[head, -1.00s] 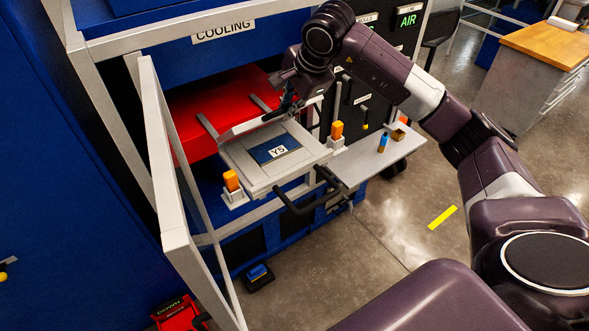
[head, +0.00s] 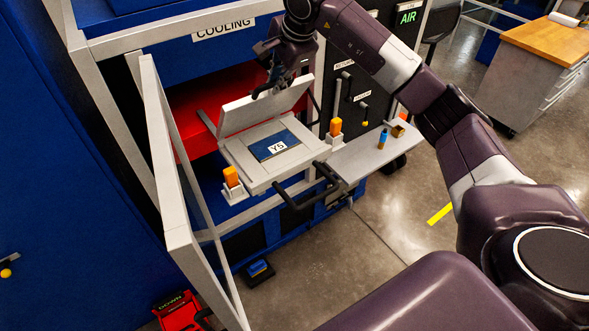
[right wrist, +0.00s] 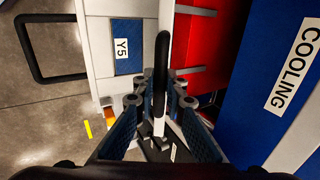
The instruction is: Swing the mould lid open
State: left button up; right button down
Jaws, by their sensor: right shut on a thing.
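The mould lid (head: 245,115) is a flat grey plate. It stands tilted up along the back of the grey mould base (head: 235,160). The base's blue inset with a white Y5 label (head: 277,147) is uncovered, and it also shows in the right wrist view (right wrist: 122,47). My right gripper (head: 268,90) is at the lid's raised upper edge. In the right wrist view the fingers (right wrist: 160,95) are closed around a black bar handle (right wrist: 162,60), which runs in front of the lid seen nearly edge-on. My left gripper is out of view.
Orange blocks (head: 231,176) (head: 335,127) stand at the mould's corners. A black handle (head: 298,200) juts out in front. A side shelf (head: 365,155) carries a small blue bottle (head: 383,138). A red platen (head: 195,110) lies behind, under the COOLING panel (head: 223,29).

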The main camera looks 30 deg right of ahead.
jog(key=shift+w+a+r, duration=0.1)
jog(key=shift+w+r, duration=0.2)
jog(key=shift+w, duration=0.3)
jog(key=shift+w+r, duration=0.35)
jog(key=shift+w, duration=0.25)
jog(key=shift+w+a+r, duration=0.1)
jog(key=shift+w+r, duration=0.2)
jog(key=shift+w, duration=0.3)
jog(key=w+r, duration=0.1)
jog(key=w, duration=0.9)
jog(key=shift+w+a+r, duration=0.15)
jog(key=shift+a+r, duration=0.05)
jog(key=shift+a, duration=0.25)
